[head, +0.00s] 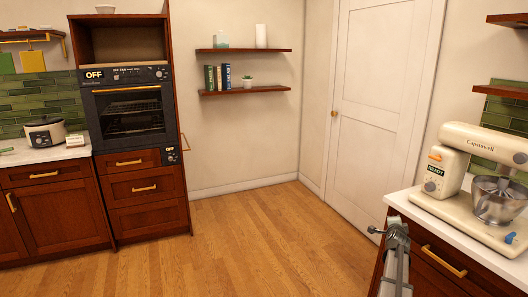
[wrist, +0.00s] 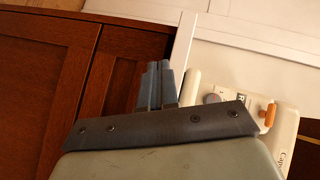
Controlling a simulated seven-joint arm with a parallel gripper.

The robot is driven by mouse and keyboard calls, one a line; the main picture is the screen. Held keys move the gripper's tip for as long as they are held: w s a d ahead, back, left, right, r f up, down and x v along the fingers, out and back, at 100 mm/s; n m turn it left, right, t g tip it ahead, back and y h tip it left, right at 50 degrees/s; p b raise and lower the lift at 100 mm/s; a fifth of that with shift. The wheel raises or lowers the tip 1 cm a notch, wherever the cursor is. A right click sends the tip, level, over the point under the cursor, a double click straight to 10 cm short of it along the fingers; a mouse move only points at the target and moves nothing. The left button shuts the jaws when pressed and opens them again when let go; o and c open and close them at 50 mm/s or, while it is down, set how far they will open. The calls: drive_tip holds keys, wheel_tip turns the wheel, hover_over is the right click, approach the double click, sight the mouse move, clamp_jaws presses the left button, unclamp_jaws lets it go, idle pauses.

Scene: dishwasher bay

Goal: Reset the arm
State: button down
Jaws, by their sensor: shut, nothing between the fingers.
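My gripper shows in the wrist view (wrist: 155,85), where its two grey fingers lie close together with nothing between them. In the head view my arm (head: 395,262) is at the lower right, by the left end of the right-hand counter. The gripper's fingertips are hard to make out there. In the wrist view dark red cabinet doors are to the left of the fingers and the stand mixer (wrist: 283,130) is to the right.
A cream stand mixer (head: 478,165) with a metal bowl stands on the right counter (head: 408,207). A wall oven (head: 130,110) and a slow cooker (head: 45,131) are at the left. A white door (head: 375,90) is shut. The wooden floor (head: 260,235) in the middle is clear.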

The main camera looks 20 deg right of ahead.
drive_tip(key=w+a+f+n+g+y, duration=0.1)
drive_tip(key=w+a+f+n+y, duration=0.2)
drive_tip(key=a+f, duration=0.85)
drive_tip(key=w+a+f+n+g+y, duration=0.15)
drive_tip(key=a+f+n+y, duration=0.25)
drive_tip(key=a+f, duration=0.7)
drive_tip(key=s+a+f+n+g+y, duration=0.1)
drive_tip(key=s+a+f+n+y, duration=0.15)
drive_tip(key=a+f, duration=0.6)
drive_tip(key=s+a+f+n+g+y, duration=0.1)
drive_tip(key=s+a+f+n+g, duration=0.2)
drive_tip(key=a, duration=1)
drive_tip(key=s+a+f+n+g+y, duration=0.1)
drive_tip(key=s+a+f+n+g, duration=0.15)
drive_tip(key=s+a+f, duration=0.4)
drive_tip(key=s+a+f+n+g+y, duration=0.1)
drive_tip(key=s+a+f+n+g, duration=0.2)
drive_tip(key=s+a, duration=0.65)
drive_tip(key=s+a+f+n+g, duration=0.1)
drive_tip(key=s+a+n+g, duration=0.1)
drive_tip(key=s, duration=0.8)
drive_tip(key=s+a+f+n+g+h, duration=0.1)
drive_tip(key=s+a+n+g, duration=0.2)
drive_tip(key=s+a, duration=0.3)
drive_tip(key=s+n, duration=0.1)
drive_tip(key=s, duration=0.3)
drive_tip(key=shift+a+f, duration=0.15)
drive_tip(key=shift+a, duration=0.15)
drive_tip(key=c, duration=1.8)
unclamp_jaws()
